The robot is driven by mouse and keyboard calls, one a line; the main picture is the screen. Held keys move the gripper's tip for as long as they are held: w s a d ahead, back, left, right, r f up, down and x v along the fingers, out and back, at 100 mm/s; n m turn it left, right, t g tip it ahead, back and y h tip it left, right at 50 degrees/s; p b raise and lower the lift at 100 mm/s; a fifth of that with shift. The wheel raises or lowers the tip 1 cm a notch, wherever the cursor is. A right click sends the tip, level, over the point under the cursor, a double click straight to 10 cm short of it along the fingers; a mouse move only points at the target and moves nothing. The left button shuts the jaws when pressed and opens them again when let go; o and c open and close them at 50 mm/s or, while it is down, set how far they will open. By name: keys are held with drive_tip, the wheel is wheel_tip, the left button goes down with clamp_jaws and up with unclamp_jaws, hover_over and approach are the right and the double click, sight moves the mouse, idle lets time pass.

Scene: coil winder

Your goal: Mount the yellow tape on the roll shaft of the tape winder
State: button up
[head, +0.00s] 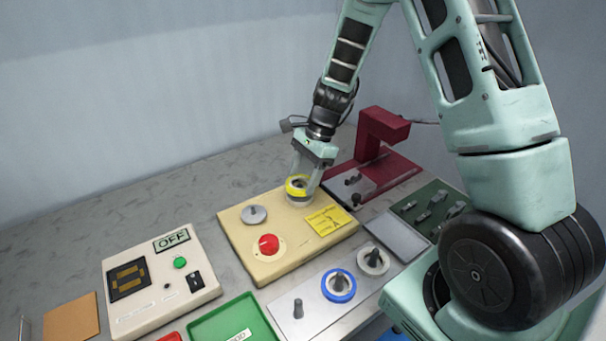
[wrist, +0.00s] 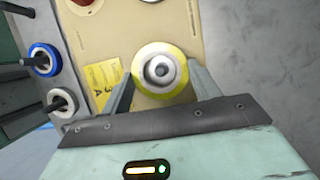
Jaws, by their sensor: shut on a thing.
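The yellow tape (head: 293,191) is a yellow ring with a pale core at the back right of the beige tape winder (head: 268,268). It also shows in the wrist view (wrist: 160,95). My gripper (head: 303,180) is shut on the tape, with one finger on each side of it, as the wrist view (wrist: 160,77) shows. A round grey piece shows inside the tape's core, and a pale base shows under the tape in the head view. The tape looks level and around the grey piece. I cannot tell whether it touches the base.
The winder carries a grey disc (head: 254,215), a red knob (head: 268,244) and a yellow label (head: 328,220). A blue tape (head: 339,286) and a white tape (head: 373,261) sit on pegs in front. A dark red machine (head: 381,133) stands close behind right. The back left tabletop is clear.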

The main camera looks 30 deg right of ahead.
drive_tip(key=shift+f+b, duration=0.55)
drive_tip(key=shift+f, duration=0.5)
drive_tip(key=o, duration=1.1)
drive_tip(key=shift+c, duration=0.2)
drive_tip(key=v, duration=1.7)
drive_tip(key=shift+r, duration=0.3)
